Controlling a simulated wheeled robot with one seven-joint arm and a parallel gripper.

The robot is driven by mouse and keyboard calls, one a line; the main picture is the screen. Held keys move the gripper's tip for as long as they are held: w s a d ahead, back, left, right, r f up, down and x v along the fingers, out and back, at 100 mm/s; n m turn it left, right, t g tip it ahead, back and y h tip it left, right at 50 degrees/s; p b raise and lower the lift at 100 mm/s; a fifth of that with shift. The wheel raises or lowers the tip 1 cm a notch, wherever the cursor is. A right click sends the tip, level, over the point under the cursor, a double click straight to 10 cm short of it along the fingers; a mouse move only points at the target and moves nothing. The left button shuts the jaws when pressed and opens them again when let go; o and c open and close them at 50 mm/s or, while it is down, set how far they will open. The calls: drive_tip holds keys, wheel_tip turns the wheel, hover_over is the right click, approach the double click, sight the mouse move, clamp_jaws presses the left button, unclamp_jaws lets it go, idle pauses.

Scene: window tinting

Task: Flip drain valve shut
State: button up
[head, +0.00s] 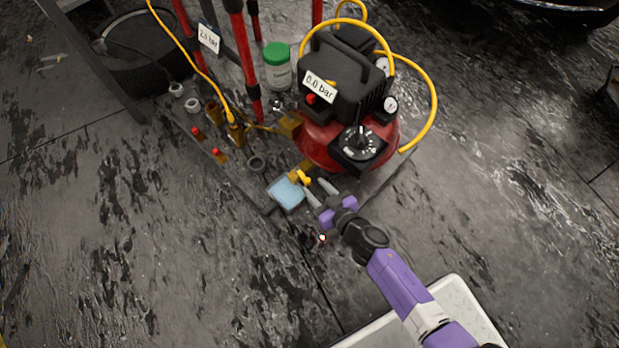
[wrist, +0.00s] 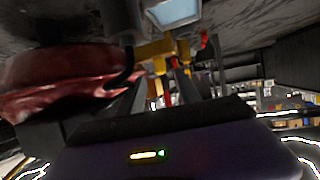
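The drain valve (head: 298,176) is a small brass fitting with a yellow handle, low on the front of the red compressor (head: 318,146). In the wrist view the brass valve body (wrist: 156,50) and its yellow handle (wrist: 184,50) show just ahead of the fingers. My gripper (head: 315,189) is open, its two fingers pointing at the valve from the front right. The fingers look empty, and I cannot tell whether one touches the handle. I cannot clearly tell the handle's position. The compressor's red tank (wrist: 60,82) fills the left of the wrist view.
A shallow pale-blue tray (head: 286,194) lies below the valve. A yellow hose (head: 434,100) loops at the compressor's right.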

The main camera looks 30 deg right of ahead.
sight(309, 182)
drive_tip(key=b+x, duration=0.2)
drive_tip(key=x, duration=0.4)
drive_tip(key=shift+w+a+f, duration=0.1)
drive_tip(key=shift+w, duration=0.05)
clamp_jaws()
